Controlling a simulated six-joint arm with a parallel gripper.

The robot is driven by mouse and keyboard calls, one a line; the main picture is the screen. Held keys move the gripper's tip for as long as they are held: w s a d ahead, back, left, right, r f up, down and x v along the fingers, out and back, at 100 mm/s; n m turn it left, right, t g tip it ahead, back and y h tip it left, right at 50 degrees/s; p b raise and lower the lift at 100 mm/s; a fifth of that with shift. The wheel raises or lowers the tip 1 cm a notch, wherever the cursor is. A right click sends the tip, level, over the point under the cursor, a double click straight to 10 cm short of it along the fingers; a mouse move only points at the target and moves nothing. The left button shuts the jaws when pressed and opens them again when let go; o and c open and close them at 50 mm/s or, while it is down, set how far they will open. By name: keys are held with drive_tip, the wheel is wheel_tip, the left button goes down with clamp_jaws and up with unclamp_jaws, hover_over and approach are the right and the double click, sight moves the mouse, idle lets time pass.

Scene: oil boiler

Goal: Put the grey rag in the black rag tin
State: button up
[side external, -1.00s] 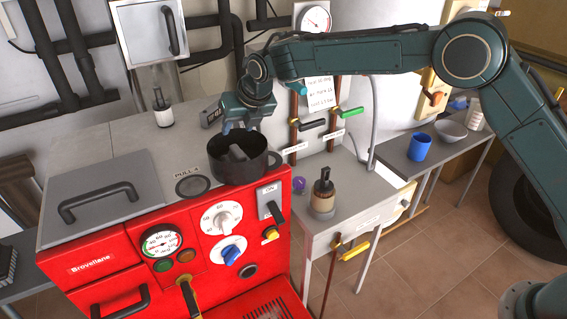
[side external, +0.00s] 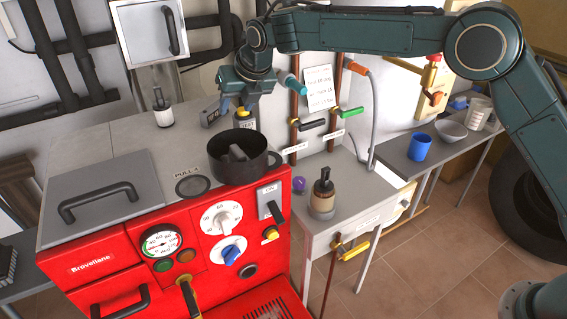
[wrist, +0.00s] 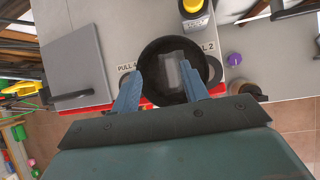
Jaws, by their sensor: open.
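In the wrist view the rag (wrist: 178,72) is a pale grey strip within the dark tin (wrist: 152,85). My gripper (side external: 242,100) is open and empty, raised above the tin and apart from the rag. In the wrist view, my gripper's blue fingers (wrist: 160,73) stand apart over the tin, covering parts of its rim.
A flat grey lid with a black handle (side external: 98,203) covers the boiler's left side. A side table with a brush jar (side external: 323,200) and purple knob (side external: 299,184) is at right.

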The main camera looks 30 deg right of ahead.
drive_tip(key=s+d+r+m, duration=0.7)
drive_tip(key=s+d+m, duration=0.1)
drive_tip(key=s+d, duration=0.15)
drive_tip(key=s+d+r+m, duration=0.6)
drive_tip(key=s+d+m, duration=0.2)
drive_tip(key=s+m, duration=0.15)
drive_tip(key=s+d+f+m, duration=0.2)
drive_tip(key=s+m, duration=0.4)
drive_tip(key=s, duration=0.3)
drive_tip(key=s+d+f+m+h, duration=0.1)
drive_tip(key=s+d+f+m, duration=0.1)
drive_tip(key=s+m, duration=0.4)
drive_tip(key=s+d+f+m, duration=0.3)
drive_tip(key=s+m, duration=0.3)
drive_tip(key=s, duration=0.6)
drive_tip(key=shift+s+d+g, duration=0.3)
drive_tip(key=shift+d, duration=0.35)
